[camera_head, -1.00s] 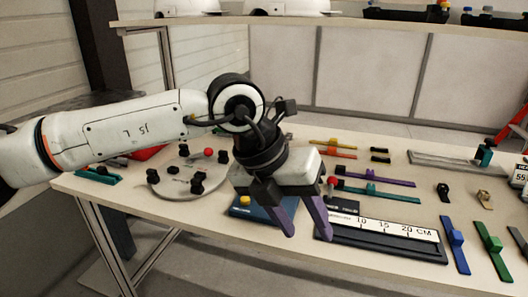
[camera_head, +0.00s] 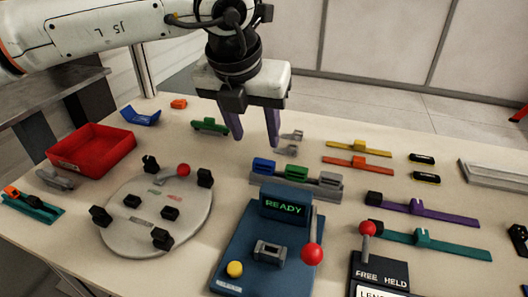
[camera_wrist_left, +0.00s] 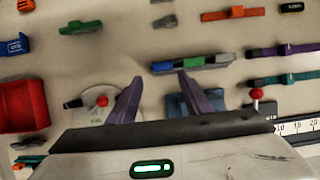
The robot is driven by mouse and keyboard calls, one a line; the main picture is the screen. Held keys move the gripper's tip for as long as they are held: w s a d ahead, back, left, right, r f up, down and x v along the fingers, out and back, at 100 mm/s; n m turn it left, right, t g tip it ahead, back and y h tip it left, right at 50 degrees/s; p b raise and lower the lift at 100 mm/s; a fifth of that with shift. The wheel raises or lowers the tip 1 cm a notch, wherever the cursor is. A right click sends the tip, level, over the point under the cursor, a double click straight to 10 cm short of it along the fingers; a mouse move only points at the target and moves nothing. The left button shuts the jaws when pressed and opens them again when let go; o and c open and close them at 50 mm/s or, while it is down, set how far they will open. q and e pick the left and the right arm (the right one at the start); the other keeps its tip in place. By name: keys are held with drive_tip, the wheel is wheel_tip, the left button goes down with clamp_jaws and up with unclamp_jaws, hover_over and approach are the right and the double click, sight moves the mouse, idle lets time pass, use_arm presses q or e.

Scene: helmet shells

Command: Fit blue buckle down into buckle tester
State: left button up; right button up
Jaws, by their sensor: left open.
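The blue buckle (camera_head: 264,166) sits at the left end of a grey rack (camera_head: 296,182), beside a green and a grey buckle. In the left wrist view the blue buckle (camera_wrist_left: 163,66) is just beyond my fingertips. The buckle tester (camera_head: 243,228) is a blue box with a lit READY screen, a grey socket (camera_head: 269,251), a yellow button and a red-knobbed lever. My left gripper (camera_head: 255,139) is open and empty, pointing down above the table around the rack's far side. In the wrist view (camera_wrist_left: 160,78) its right finger partly covers the tester. My right gripper is out of view.
A round grey fixture (camera_head: 155,215) with black clamps stands left of the tester. A red bin (camera_head: 91,150) is at the far left. Straps (camera_head: 357,162) and a ruler fixture (camera_head: 378,272) lie to the right. A green buckle piece (camera_head: 210,125) lies behind the fixture.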

sight(264, 162)
use_arm(q)
drive_tip(key=x, duration=0.8)
drive_tip(key=shift+s+d+f, duration=0.2)
drive_tip(key=shift+f, duration=0.25)
drive_tip(key=shift+w+f, duration=0.15)
drive_tip(key=shift+f, duration=0.15)
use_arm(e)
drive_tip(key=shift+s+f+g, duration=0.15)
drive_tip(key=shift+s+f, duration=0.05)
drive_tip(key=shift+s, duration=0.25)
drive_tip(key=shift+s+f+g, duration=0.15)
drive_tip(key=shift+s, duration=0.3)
use_arm(q)
drive_tip(key=shift+c, duration=0.4)
drive_tip(key=c, duration=0.7)
